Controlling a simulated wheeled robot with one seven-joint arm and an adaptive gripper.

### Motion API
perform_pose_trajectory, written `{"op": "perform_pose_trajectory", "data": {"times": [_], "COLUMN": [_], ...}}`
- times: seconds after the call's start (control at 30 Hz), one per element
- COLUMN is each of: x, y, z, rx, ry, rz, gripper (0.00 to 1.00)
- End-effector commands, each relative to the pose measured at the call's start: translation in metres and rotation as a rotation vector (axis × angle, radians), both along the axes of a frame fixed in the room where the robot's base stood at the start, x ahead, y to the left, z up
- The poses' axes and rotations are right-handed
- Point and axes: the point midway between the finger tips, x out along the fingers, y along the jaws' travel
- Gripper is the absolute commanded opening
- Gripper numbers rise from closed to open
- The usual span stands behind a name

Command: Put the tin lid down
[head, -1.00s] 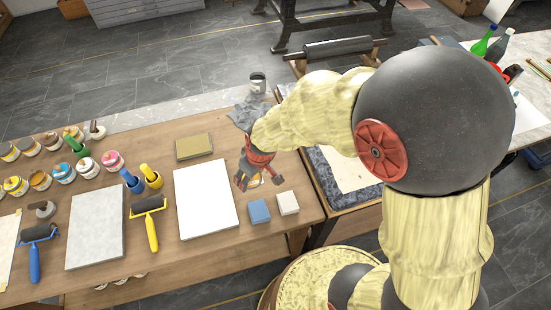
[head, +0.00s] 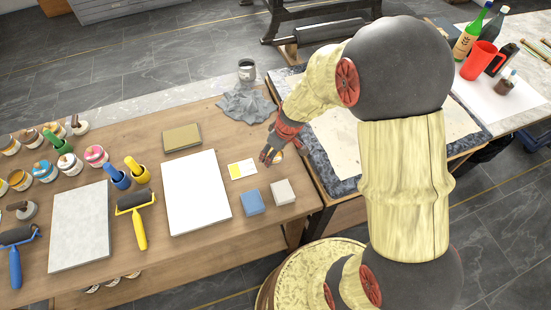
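My gripper (head: 268,157) is low over the right end of the wooden table, with its dark fingers pointing down. A small round copper-coloured thing (head: 278,157) shows just right of the fingers. It may be the tin lid, but it is partly hidden, and I cannot tell whether it is held or lies on the table. The finger gap is too small to read. A dark open tin (head: 246,70) stands at the table's back edge, behind a crumpled grey cloth (head: 246,103).
A white and yellow card (head: 243,169), a blue block (head: 252,202) and a pale block (head: 282,191) lie near my gripper. A white sheet (head: 196,192) and a yellow-handled roller (head: 138,215) are left. Bare wood shows around the card.

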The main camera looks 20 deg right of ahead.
Motion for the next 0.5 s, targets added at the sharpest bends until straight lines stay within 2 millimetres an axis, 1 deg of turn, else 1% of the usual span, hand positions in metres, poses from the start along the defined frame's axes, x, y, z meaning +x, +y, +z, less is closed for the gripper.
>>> {"op": "perform_pose_trajectory", "data": {"times": [0.1,0.2,0.27,0.33,0.5], "x": [0.002,0.002,0.002,0.003,0.003], "y": [-0.007,-0.006,-0.006,-0.006,-0.006], "z": [-0.014,-0.031,-0.038,-0.039,-0.037], "rx": [0.000,0.001,0.000,0.000,0.000], "ry": [0.002,0.004,0.002,0.001,0.000], "rz": [-0.001,-0.001,0.000,0.000,0.000], "gripper": [0.38,0.38,0.38,0.38,0.38]}}
